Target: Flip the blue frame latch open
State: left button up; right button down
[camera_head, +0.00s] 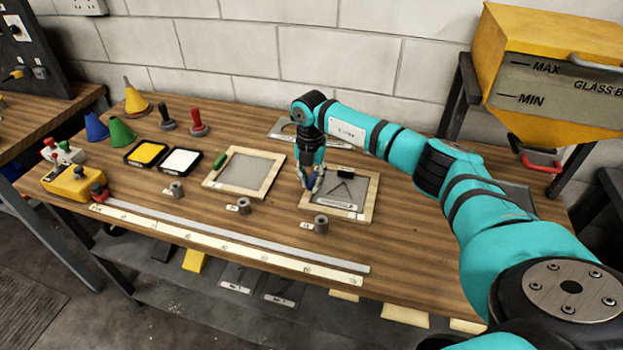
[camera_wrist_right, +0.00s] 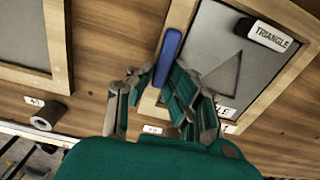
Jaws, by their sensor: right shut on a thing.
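The blue frame latch (camera_wrist_right: 170,54) is a narrow blue bar on the left rim of the wooden triangle frame (camera_wrist_right: 182,16). In the head view this frame (camera_head: 366,214) lies flat at the right of the bench, and its latch is mostly hidden by my gripper. My right gripper (camera_wrist_right: 158,78) points down over the left rim, its fingers shut on the near end of the latch. It also shows in the head view (camera_head: 311,186). My left gripper is out of view.
A second frame (camera_head: 239,193) with a green latch (camera_head: 220,160) lies to the left. Grey cylinders (camera_head: 321,224) stand in front of the frames. A long metal straightedge (camera_head: 240,240) runs along the front. A yellow hopper (camera_head: 545,75) stands at the back right.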

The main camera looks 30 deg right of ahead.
aim_at(311, 182)
jog(key=shift+w+r+m, duration=0.1)
jog(key=shift+r+m, duration=0.05)
jog(key=shift+m, duration=0.15)
jog(key=c, duration=1.3)
grip_release()
notch_tip(311, 182, up, 12)
jog(key=shift+f, duration=0.1)
